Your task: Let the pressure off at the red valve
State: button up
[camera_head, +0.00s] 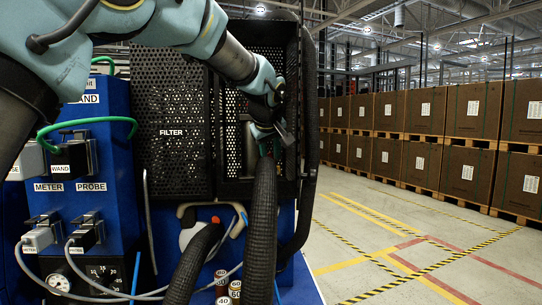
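My arm comes in from the upper left, and my gripper (277,132) is in front of the black perforated cage (172,120). It is at the top end of a thick black ribbed hose (263,225), near a small green part. I cannot tell whether the gripper touches the hose, or whether its fingers are open or shut. A small orange-red part (215,219) shows below the cage, beside a beige handle; I cannot tell whether it is the red valve. No other clear red valve shows.
The blue panel (95,158) at left has sockets labelled WAND, METER and PROBE, with plugs and grey cables. A second ribbed hose (193,265) rises at the bottom. Small numbered bottles (222,280) stand low. The floor (400,245) at right is clear, before stacked boxes (468,172).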

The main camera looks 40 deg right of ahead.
jog(key=b+v, duration=0.3)
jog(key=v, duration=0.7)
jog(key=shift+a, duration=0.15)
jog(key=shift+s+r, duration=0.1)
jog(key=shift+r, duration=0.05)
